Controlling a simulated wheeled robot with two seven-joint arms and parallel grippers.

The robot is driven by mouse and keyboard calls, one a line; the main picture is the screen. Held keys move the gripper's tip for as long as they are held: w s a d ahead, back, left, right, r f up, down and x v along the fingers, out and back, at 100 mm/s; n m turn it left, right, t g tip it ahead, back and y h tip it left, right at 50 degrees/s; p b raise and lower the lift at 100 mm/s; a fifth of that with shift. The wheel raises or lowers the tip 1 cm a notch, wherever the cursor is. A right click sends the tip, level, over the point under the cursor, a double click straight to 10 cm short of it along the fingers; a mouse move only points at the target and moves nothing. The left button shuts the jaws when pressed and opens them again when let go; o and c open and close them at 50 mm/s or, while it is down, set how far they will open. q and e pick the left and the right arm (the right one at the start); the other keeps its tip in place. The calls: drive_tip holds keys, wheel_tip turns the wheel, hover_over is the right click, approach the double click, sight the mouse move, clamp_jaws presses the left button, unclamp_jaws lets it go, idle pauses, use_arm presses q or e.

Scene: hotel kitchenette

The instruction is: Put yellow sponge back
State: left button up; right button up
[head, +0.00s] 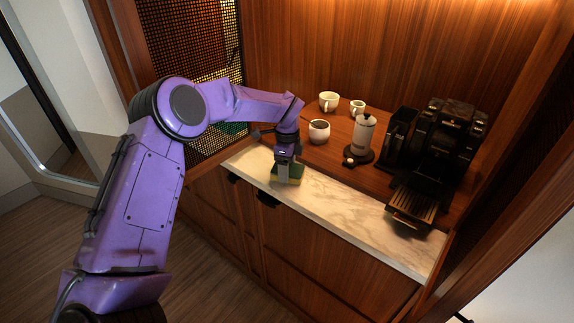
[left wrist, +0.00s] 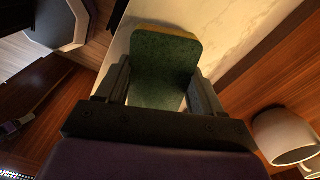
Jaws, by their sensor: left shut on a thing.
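The sponge (head: 287,178), yellow with a green face, is at the left part of the marble counter strip (head: 345,205) in the head view. My left gripper (head: 288,166) points down over it and is shut on it. In the left wrist view the sponge (left wrist: 165,58) shows its green face, with a yellow edge at the top, between the two fingers of my left gripper (left wrist: 163,95). I cannot tell whether the sponge touches the marble. My right gripper is not in view.
A white cup with dark contents (head: 319,132) stands close right of my gripper. The marble's middle is clear.

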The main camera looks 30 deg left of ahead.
use_arm(q)
drive_tip(key=shift+f, duration=0.5)
drive_tip(key=shift+f+b, duration=0.15)
drive_tip(key=shift+b, duration=0.15)
drive_tip(key=o, duration=1.1)
